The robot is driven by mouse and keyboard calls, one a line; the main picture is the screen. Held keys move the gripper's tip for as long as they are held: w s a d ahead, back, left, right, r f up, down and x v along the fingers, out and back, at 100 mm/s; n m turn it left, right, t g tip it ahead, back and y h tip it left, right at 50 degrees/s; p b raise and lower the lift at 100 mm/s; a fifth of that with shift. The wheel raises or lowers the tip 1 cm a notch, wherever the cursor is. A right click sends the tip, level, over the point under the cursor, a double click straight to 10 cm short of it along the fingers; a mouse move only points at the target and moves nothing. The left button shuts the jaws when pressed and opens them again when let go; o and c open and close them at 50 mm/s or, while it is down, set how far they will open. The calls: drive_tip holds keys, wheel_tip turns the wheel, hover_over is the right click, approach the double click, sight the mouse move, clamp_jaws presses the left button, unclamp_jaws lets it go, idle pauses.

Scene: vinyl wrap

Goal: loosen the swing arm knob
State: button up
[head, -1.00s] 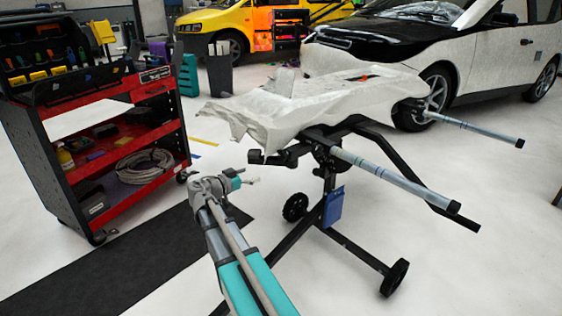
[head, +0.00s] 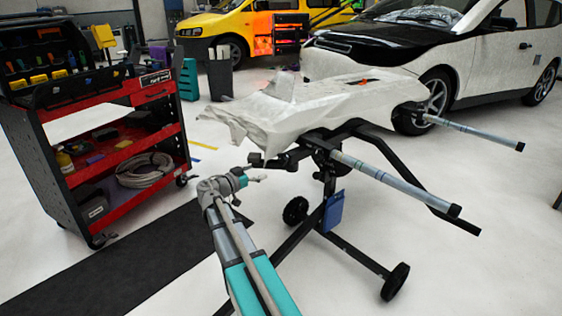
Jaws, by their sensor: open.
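The stand (head: 329,180) is a black wheeled frame with a part under white wrap on top. A short black swing arm (head: 290,159) sticks out to the left under the wrapped part. A dark knob-like piece (head: 256,160) sits at its left end; its detail is too small to make out. My gripper (head: 262,178) is just below and very near this piece, pointing right. It is small in view, its fingers are apart, and nothing shows between them. I cannot tell whether it touches the piece.
A red and black tool cart (head: 112,190) stands at the left. A white car (head: 480,60) is behind. A black mat (head: 110,262) lies on the floor.

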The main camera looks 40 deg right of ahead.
sight(281, 160)
drive_tip(key=d, duration=1.1)
drive_tip(key=shift+w, duration=0.4)
drive_tip(key=c, duration=1.1)
